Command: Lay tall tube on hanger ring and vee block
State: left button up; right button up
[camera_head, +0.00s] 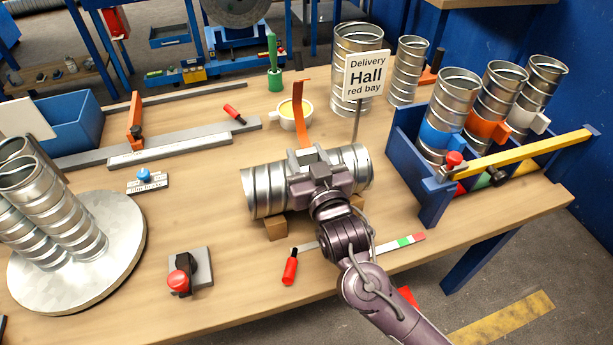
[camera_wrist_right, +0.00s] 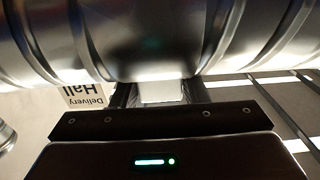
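A ribbed silver tube (camera_head: 263,190) lies on its side across wooden blocks (camera_head: 275,226) near the middle of the table. It also spans the top of the right wrist view (camera_wrist_right: 150,40). My right gripper (camera_head: 316,172) is at the tube's middle and covers part of it. In the right wrist view its dark fingers (camera_wrist_right: 160,94) flank a pale tab next to the tube and look shut on it. An orange upright strap (camera_head: 302,108) stands behind the tube; whether it belongs to a hanger ring I cannot tell. My left gripper is out of view.
Several silver tubes with coloured collars stand in a blue rack (camera_head: 434,200) at right, with a yellow bar across its front. Two tubes stand on a round disc (camera_head: 120,255) at left. A delivery sign (camera_head: 366,76) stands behind. A red-knobbed device (camera_head: 181,279) sits in front.

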grip_shut()
jog(key=shift+r, duration=0.15)
